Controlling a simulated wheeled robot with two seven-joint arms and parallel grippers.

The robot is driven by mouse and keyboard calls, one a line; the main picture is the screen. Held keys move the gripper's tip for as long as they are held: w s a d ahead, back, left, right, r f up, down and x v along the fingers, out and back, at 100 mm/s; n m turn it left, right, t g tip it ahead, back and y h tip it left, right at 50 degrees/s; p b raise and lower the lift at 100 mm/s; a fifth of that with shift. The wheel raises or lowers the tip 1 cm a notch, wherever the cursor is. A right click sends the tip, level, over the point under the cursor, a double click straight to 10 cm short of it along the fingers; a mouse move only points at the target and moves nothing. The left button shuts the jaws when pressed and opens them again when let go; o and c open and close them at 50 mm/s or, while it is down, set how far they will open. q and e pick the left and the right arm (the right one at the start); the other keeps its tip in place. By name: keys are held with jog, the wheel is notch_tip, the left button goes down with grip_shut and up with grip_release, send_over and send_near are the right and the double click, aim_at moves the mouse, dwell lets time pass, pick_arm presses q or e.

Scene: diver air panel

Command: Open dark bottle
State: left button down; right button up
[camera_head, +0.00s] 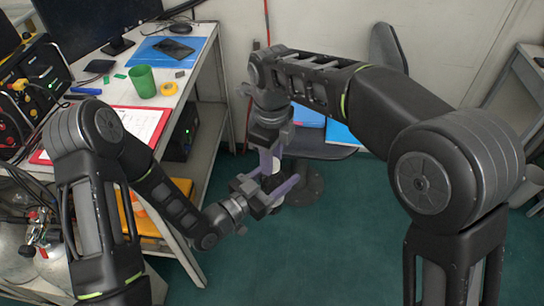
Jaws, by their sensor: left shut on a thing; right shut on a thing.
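The dark bottle is mostly hidden between my two grippers in the middle of the view; a small pale part (265,160) shows at its top. My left gripper (277,189) comes in from the left, its purple fingers shut around the body from the side. My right gripper (270,158) points down from above and is shut at the bottle's top, just over the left gripper. The bottle seems upright, held in the air over the floor. Whether the cap has come loose cannot be seen.
A desk (190,78) at the left holds a green cup (143,82), a tape roll (169,89), a red clipboard (135,124) and a blue mat (160,51). A chair (325,150) stands behind the grippers. Green floor (335,225) is free at the front right.

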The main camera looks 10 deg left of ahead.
grip_shut()
